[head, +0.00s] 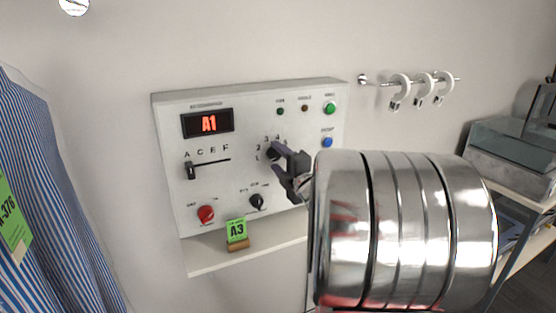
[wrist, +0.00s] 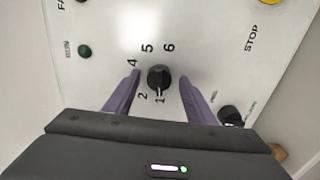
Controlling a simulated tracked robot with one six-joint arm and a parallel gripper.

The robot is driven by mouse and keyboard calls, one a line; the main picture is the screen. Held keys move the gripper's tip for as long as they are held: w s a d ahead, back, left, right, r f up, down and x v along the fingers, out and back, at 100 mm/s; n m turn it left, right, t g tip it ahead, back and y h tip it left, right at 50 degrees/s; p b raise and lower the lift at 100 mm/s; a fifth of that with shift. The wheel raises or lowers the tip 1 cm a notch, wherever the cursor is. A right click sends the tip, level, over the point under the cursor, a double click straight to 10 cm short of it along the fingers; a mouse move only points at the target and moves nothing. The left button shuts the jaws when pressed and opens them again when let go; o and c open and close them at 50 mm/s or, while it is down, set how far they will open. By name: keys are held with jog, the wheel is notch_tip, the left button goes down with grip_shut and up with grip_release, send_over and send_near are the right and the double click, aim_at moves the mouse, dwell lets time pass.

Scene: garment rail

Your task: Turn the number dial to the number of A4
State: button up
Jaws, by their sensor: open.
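The black number dial (head: 271,153) is on a white control panel (head: 300,95). In the wrist view the dial (wrist: 159,78) has a white mark pointing at 1. The numbers 2, 4, 5 and 6 also show around it; 3 is not visible there, on the left finger's side. The red display (head: 208,124) reads A1. My gripper (head: 280,160) is at the dial; in the wrist view its purple fingers (wrist: 160,77) are open on either side of the knob, with gaps visible.
The letter slider (head: 190,170) is at A. A red knob (head: 206,214) and black knob (head: 257,201) are below. A green card reading A3 (head: 237,230) stands on the ledge. Green (head: 329,108) and blue (head: 327,142) buttons are at right. Striped shirt (head: 50,200) hangs left.

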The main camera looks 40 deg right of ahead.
jog(key=shift+c, duration=0.3)
jog(key=c, duration=1)
jog(key=shift+f+m, duration=0.1)
jog(key=shift+m, duration=0.3)
jog(key=m, duration=1.6)
jog(key=shift+a+f, duration=0.1)
jog(key=shift+f, duration=0.1)
jog(key=m, duration=0.7)
